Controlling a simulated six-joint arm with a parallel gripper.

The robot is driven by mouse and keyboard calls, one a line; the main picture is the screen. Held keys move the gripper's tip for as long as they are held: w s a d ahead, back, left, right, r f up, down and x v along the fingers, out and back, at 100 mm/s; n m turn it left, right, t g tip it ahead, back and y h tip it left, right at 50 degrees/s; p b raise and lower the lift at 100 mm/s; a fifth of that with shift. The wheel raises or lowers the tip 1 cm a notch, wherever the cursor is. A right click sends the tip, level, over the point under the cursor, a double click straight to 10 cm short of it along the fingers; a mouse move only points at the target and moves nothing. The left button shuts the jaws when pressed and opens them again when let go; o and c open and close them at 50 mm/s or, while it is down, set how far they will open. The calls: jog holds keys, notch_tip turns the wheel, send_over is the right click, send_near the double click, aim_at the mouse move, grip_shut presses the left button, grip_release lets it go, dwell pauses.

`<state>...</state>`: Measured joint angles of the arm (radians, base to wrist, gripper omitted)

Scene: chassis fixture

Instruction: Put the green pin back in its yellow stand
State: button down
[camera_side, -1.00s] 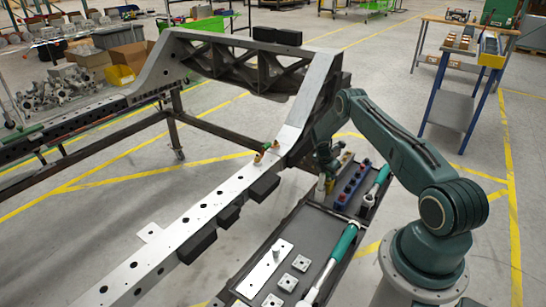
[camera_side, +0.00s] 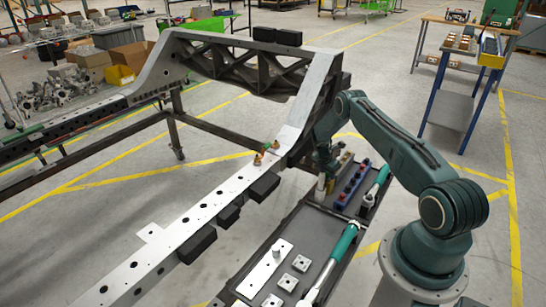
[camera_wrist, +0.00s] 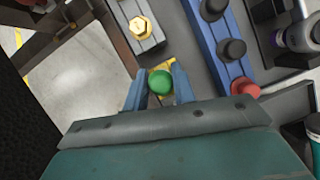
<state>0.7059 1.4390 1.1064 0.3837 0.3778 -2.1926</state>
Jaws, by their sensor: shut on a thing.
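The green pin (camera_wrist: 160,82) shows in the wrist view as a round green head between the two blue fingers of my gripper (camera_wrist: 160,92), which is shut on it. The yellow stand (camera_wrist: 171,63) shows as a small yellow patch just behind the green head. The pin and fingers hide the rest of it. I cannot tell how deep the pin sits in the stand. In the side view my gripper (camera_side: 325,182) is low over the far left end of the dark tray; the pin is too small to make out there.
A blue rail (camera_wrist: 215,35) with black knobs and a red one (camera_wrist: 245,88) stands right of the fingers. A grey block with a brass bolt (camera_wrist: 141,27) is beyond them. The tray (camera_side: 318,232) also holds a teal-handled tool (camera_side: 345,243). The long metal beam (camera_side: 205,210) lies left.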

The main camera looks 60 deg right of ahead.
jog(key=shift+s+a+f, duration=0.15)
jog(key=shift+a+f, duration=0.05)
jog(key=shift+f, duration=0.4)
jog(key=shift+s+a+f, duration=0.15)
jog(key=shift+a+f, duration=0.05)
jog(key=shift+f, duration=0.35)
jog(key=c, duration=1.1)
grip_release()
jog(key=shift+s, duration=0.1)
jog(key=shift+c, duration=0.5)
jog(key=shift+r, duration=0.1)
jog(key=shift+w+d+r, duration=0.1)
jog(key=shift+r, duration=1.7)
jog(key=shift+w+d+r, duration=0.1)
jog(key=shift+r, duration=1.7)
jog(key=shift+r, duration=0.1)
